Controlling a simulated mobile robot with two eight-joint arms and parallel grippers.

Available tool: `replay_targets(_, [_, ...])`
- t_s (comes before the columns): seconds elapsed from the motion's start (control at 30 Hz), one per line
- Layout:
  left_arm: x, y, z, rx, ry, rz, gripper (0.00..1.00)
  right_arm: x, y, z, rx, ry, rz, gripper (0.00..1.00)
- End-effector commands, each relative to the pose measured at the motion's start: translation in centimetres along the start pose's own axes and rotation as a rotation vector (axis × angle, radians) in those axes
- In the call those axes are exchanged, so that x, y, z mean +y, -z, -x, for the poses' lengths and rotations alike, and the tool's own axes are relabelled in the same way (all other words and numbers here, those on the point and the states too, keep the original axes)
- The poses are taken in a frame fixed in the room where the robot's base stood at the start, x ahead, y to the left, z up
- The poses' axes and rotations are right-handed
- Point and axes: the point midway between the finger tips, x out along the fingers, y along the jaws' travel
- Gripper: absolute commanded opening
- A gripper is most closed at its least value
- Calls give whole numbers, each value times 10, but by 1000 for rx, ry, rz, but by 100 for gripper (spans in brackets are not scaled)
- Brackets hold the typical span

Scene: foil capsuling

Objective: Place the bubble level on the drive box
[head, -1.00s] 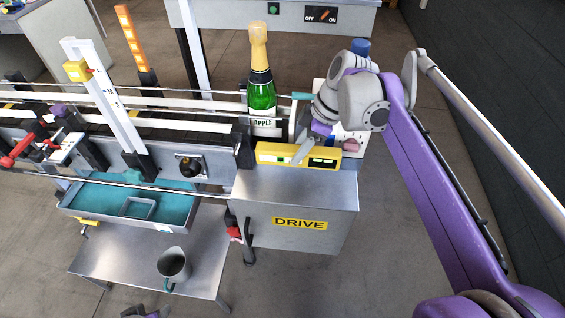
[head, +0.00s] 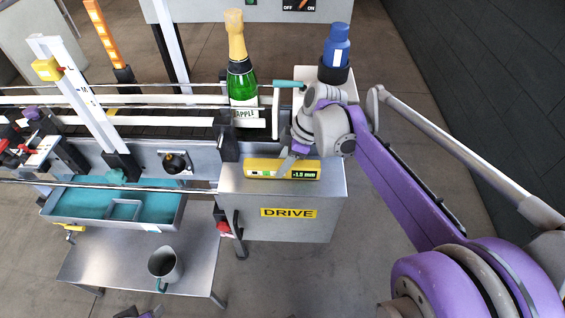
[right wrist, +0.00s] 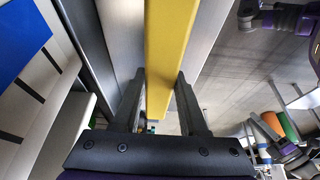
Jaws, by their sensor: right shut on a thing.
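The yellow bubble level (head: 262,169) lies lengthwise along the back of the grey drive box (head: 285,228), over its top, with a lit display reading about -1.8 mm. I cannot tell whether it touches the top. My right gripper (head: 288,164) is shut on the level near its middle and comes from behind. In the right wrist view the yellow bar (right wrist: 168,55) runs between the two dark fingers (right wrist: 160,105). A small grey and purple part at the bottom edge of the head view may be my left gripper (head: 148,312); its fingers cannot be made out.
A green bottle (head: 241,85) with a gold foil top stands on the conveyor behind the box. A blue-capped container (head: 336,50) stands behind my right gripper. A teal tray (head: 90,205) and a metal jug (head: 164,264) are at left. The box's front top is bare.

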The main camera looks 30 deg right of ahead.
Motion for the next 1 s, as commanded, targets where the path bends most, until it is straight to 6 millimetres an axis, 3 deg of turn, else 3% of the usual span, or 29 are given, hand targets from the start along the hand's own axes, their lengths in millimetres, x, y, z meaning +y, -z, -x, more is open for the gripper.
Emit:
replay_targets(0.17, [0,-1,-1,0,0,0,50,0,0,-2,0,0,0,0])
replay_targets(0.2, [0,-1,-1,0,0,0,50,0,-1,-2,0,0,0,46])
replay_targets(0.37, [0,0,-1,0,0,0,50,0,0,-1,0,0,0,72])
replay_targets(0.73, [0,1,1,0,0,0,50,0,0,5,0,0,-1,72])
replay_targets(1.0, [0,4,6,3,0,0,50,1,0,56,-1,-1,-3,72])
